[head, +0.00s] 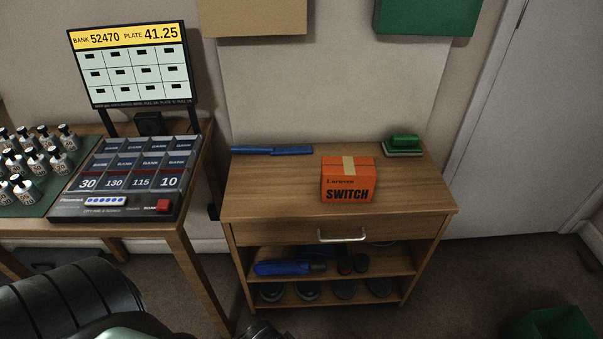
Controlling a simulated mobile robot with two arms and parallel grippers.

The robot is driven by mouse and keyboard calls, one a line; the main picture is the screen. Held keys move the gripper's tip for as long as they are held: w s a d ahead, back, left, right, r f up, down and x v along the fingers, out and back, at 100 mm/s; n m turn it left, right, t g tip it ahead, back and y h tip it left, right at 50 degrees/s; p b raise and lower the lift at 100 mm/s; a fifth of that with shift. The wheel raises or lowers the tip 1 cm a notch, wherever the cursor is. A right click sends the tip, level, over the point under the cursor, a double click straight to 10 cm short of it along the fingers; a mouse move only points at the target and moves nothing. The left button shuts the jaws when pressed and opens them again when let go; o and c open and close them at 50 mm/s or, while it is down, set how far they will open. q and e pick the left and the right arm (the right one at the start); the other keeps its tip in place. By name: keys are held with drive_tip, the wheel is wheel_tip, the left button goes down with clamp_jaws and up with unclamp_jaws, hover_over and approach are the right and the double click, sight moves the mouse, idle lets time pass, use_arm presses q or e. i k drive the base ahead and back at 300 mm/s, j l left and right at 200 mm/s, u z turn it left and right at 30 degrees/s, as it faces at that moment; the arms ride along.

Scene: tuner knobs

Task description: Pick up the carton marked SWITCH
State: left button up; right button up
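The carton marked SWITCH (348,181) is a small orange box with a tan tape strip over its top. It sits upright on the top of a wooden cabinet (265,192), right of the cabinet's middle and near its front edge. Its lettered face is toward me. Nothing touches it. Part of my own dark arm shows at the lower left, well away from the carton. A small dark part at the bottom edge may be mine too. No gripper fingers can be made out.
A blue bar (272,150) and a green-handled brush (403,145) lie at the cabinet's back edge. A drawer handle (342,236) sticks out in front. Left is a table with a keyed console (125,180) and several bottles (40,158). A green bin (550,325) stands lower right.

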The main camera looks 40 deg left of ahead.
sight(344, 179)
drive_tip(key=u, duration=0.75)
